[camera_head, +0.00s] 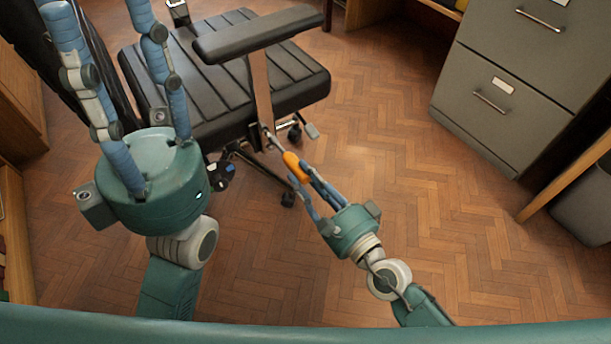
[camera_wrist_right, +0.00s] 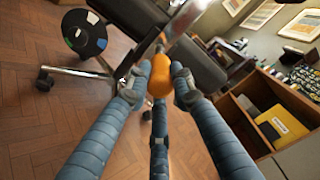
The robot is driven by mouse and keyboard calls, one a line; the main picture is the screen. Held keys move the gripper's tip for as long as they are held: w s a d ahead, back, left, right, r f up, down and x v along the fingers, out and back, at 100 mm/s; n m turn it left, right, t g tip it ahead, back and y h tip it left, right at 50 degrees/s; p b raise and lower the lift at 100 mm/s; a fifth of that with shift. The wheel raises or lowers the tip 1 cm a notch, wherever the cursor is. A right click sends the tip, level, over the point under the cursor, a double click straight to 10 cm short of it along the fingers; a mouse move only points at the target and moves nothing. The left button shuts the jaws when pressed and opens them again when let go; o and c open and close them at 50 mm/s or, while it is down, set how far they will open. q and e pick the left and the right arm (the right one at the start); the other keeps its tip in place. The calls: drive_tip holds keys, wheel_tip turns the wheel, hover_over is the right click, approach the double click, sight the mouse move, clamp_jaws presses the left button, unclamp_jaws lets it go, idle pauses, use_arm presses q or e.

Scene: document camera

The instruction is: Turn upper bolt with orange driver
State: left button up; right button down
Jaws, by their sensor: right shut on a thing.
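The orange driver (camera_head: 295,165) is held in my right gripper (camera_head: 299,174), its thin shaft pointing up-left to the foot of the chair's metal armrest post (camera_head: 261,88). In the right wrist view, its orange handle (camera_wrist_right: 160,75) sits between the fingertips of my right gripper (camera_wrist_right: 158,85), in front of the post (camera_wrist_right: 187,18). The upper bolt is too small to make out, and I cannot tell whether the driver tip touches it. My left gripper (camera_head: 100,20) has its fingers spread, with nothing seen between them; their ends run past the top edge.
The black office chair (camera_head: 230,62) stands ahead, with its armrest (camera_head: 258,33) above the driver and casters below. A grey filing cabinet (camera_head: 510,85) is at upper right. Bare parquet floor (camera_head: 400,190) lies between. A wooden shelf (camera_wrist_right: 240,118) shows in the wrist view.

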drive_tip(key=n, duration=0.5)
drive_tip(key=shift+n, duration=0.7)
drive_tip(key=shift+n, duration=1.1)
drive_tip(key=shift+p, duration=0.35)
